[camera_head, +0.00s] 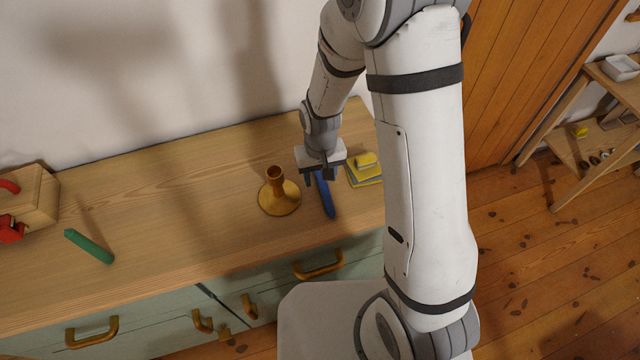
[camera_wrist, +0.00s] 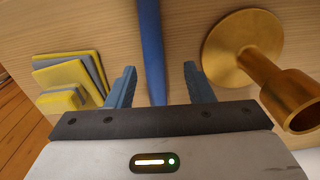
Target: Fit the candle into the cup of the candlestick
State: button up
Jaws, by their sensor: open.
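A blue candle (camera_head: 325,196) lies on the wooden counter, just right of the brass candlestick (camera_head: 279,197). The candlestick stands upright on a round base. Its cup (camera_wrist: 292,98) shows no candle in it. A green candle-like stick (camera_head: 90,246) lies on the counter farther left. My gripper (camera_head: 321,177) is open above the blue candle, pointing down. In the wrist view, the blue candle (camera_wrist: 151,45) runs between the two spread fingers, nearer the middle, with gaps on both sides. The far end of it leaves the wrist view at the top.
A stack of yellow and grey pieces (camera_head: 364,170) lies right of the blue candle. A wooden box (camera_head: 30,200) with red items stands at the far left. The counter (camera_head: 170,200) is clear between the green stick and candlestick. A shelf (camera_head: 590,150) stands at right.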

aim_at(320, 185)
jog(key=shift+s+f, duration=0.1)
jog(key=shift+f, duration=1.55)
jog(key=shift+c, duration=0.2)
grip_shut()
jog(key=shift+r, duration=0.1)
